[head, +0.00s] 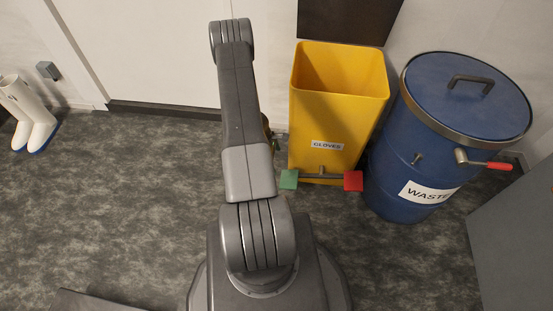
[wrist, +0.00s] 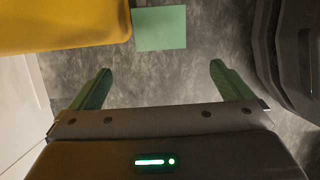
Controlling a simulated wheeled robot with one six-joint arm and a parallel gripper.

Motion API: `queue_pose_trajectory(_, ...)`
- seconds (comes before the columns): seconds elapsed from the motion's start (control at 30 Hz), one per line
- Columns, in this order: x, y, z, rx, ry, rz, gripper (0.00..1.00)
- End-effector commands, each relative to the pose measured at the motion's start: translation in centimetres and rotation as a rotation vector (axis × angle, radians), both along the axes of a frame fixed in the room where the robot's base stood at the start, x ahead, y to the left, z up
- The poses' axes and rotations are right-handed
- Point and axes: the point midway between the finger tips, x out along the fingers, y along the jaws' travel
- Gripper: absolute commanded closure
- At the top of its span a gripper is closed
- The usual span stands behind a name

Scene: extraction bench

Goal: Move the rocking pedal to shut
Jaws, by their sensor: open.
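The rocking pedal (head: 322,175) is a grey bar low on the front of the yellow GLOVES bin (head: 337,110). It has a green pad (head: 289,179) on the left end and a red pad (head: 353,180) on the right. I cannot tell which end is lower. The bin's top is open, with a dark brown panel (head: 347,18) upright behind it. In the wrist view my gripper (wrist: 160,70) is open and empty. The green pad (wrist: 160,28) lies beyond the fingertips, between their lines and apart from them. In the head view my arm mostly hides the gripper.
A blue WASTE drum (head: 430,140) with a red-handled lever (head: 487,165) stands right of the bin. A grey cabinet (head: 520,235) is at the right edge. White boots (head: 30,120) stand far left by the wall. The floor (head: 120,200) on the left is clear.

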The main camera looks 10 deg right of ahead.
Motion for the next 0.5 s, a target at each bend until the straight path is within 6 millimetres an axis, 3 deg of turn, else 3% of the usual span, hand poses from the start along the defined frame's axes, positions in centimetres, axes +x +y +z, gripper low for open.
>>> queue_pose_trajectory(0.2,0.2,0.6,1.5,0.0,-0.001,0.0,0.0)
queue_pose_trajectory(0.5,0.2,0.7,1.7,-0.001,0.001,0.0,0.0)
